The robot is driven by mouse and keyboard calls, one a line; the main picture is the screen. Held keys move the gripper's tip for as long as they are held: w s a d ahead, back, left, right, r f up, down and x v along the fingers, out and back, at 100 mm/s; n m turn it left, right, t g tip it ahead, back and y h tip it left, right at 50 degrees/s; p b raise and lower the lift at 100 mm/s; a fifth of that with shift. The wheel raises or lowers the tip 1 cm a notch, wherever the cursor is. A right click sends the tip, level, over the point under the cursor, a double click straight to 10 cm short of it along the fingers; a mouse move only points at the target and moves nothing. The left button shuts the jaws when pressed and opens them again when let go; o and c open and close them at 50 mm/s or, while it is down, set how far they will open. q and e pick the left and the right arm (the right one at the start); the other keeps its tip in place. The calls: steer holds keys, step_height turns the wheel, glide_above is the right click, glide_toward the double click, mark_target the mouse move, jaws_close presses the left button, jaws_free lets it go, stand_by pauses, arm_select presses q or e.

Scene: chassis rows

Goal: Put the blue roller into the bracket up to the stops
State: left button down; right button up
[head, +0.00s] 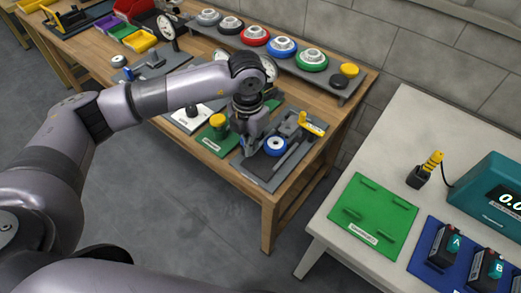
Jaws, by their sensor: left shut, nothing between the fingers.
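The blue roller (276,147), with a pale centre, is on a dark grey plate (262,171) near the front right corner of the wooden bench. Grey metal parts with a yellow handle (313,125) stand behind and right of it on the same plate; I take these to be the bracket, but its stops are too small to make out. My left gripper (249,143) points down over the plate, just left of the roller. It is shut and empty. It hides part of the plate's left side. I cannot tell if roller and bracket touch. My right gripper is out of view.
A green plate (215,140) with a yellow knob lies left of my gripper. A raised shelf (345,90) with several coloured wheels runs along the wall. At right, a pale table (335,210) bears a green mat (370,215), a teal device (490,190) and a blue tray (428,258).

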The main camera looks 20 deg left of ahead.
mark_target(261, 160)
arm_select(q)
step_height(261, 160, down, 7)
steer(key=shift+s+f+p, duration=0.1)
steer(key=shift+f+p, duration=0.05)
steer(key=shift+p, duration=0.7)
steer(key=w, duration=0.2)
steer(key=w+d+p, duration=0.1)
steer(key=shift+d+f, duration=0.1)
steer(key=shift+f, duration=0.15)
steer(key=shift+w+d+f, duration=0.1)
steer(key=shift+w+d, duration=0.05)
steer(key=shift+w, duration=0.3)
